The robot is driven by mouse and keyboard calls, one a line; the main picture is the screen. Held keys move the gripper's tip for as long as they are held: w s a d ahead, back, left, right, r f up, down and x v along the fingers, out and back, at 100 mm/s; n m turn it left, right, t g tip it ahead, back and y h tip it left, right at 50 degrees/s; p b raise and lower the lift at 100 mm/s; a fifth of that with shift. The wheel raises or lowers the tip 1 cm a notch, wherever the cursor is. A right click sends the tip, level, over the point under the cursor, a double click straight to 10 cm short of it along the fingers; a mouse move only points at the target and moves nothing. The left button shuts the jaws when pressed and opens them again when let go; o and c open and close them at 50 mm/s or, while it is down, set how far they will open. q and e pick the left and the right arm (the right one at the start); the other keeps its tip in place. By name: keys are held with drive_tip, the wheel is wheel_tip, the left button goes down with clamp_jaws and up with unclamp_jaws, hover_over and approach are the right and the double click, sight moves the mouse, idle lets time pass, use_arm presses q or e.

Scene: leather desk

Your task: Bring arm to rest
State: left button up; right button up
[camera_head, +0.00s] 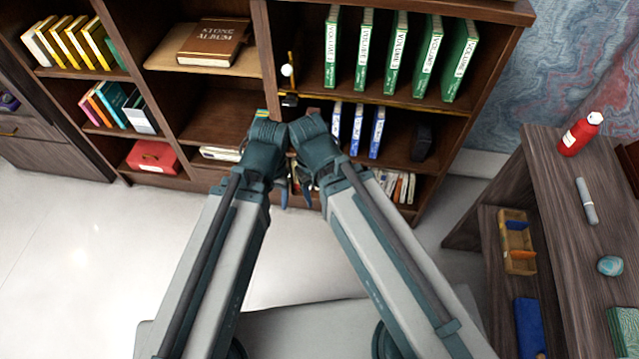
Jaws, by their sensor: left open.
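My two arms reach forward from the bottom edge and nearly meet at their bent joints in the middle of the view. My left gripper (283,190) shows small and partly hidden in the gap just below those joints, in front of the bookcase's lower shelves. It is open, and I see nothing held in it. My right gripper (305,188) is close beside it, mostly hidden by my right arm; its jaws cannot be made out.
A dark wooden bookcase (258,60) with books stands ahead. A red box (153,157) sits on its low left shelf. On the right, a desk (565,215) holds a red bottle (580,134), a grey marker (586,200) and a blue ball (610,266). Pale floor (70,235) lies clear at left.

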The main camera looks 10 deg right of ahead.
wheel_tip(320, 180, up, 18)
drive_tip(key=p, duration=1.8)
